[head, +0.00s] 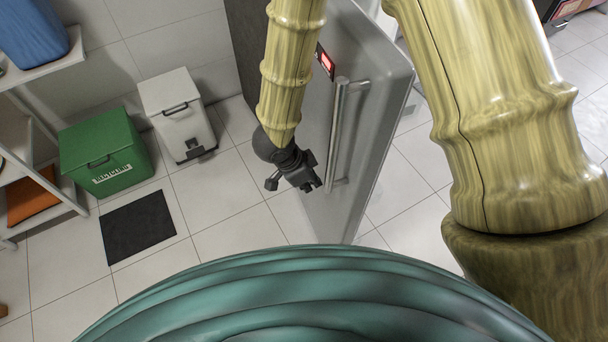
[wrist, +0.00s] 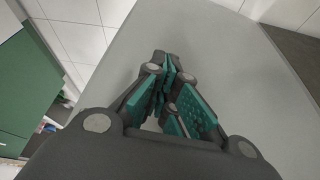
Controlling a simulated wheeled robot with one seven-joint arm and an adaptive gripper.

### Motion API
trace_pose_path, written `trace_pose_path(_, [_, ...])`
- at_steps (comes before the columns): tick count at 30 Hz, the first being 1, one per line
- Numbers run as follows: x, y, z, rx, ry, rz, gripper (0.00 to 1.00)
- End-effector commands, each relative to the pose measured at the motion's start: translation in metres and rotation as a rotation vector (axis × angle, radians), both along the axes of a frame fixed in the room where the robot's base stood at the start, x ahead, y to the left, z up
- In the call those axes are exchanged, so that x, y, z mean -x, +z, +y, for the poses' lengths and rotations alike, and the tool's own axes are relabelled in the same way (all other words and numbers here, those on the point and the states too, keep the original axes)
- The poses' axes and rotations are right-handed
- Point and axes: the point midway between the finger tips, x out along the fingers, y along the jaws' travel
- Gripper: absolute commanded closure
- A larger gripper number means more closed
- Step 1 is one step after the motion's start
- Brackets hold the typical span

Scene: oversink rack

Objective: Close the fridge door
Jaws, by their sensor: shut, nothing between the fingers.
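The grey fridge door (head: 375,75) stands open, swung out over the floor, with a long vertical bar handle (head: 338,125) and a small red-lit panel (head: 326,62) on its face. My gripper (head: 312,184) is shut and empty, low beside the handle, on its left side in the head view. In the wrist view, my gripper's teal-padded fingers (wrist: 166,72) are together in front of a broad plain grey surface (wrist: 215,50), which looks like the door. I cannot tell whether the fingers touch it. The arm hides part of the door's left side.
A green recycling bin (head: 103,152) and a white bin (head: 178,112) stand left against the wall. A dark mat (head: 138,226) lies on the tiled floor. A white shelf unit (head: 38,198) is at far left. Floor between mat and door is clear.

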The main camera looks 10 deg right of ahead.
Motion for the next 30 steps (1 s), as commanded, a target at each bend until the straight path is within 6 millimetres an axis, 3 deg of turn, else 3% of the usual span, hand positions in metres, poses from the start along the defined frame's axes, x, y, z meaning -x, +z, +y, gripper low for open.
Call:
trace_pose_path(3, [-0.004,0.003,-0.018,0.002,-0.003,-0.003,1.0])
trace_pose_path(9, [-0.007,0.003,-0.034,0.001,-0.003,-0.003,1.0])
trace_pose_path(30, [-0.01,0.003,-0.042,0.001,0.032,-0.002,1.0])
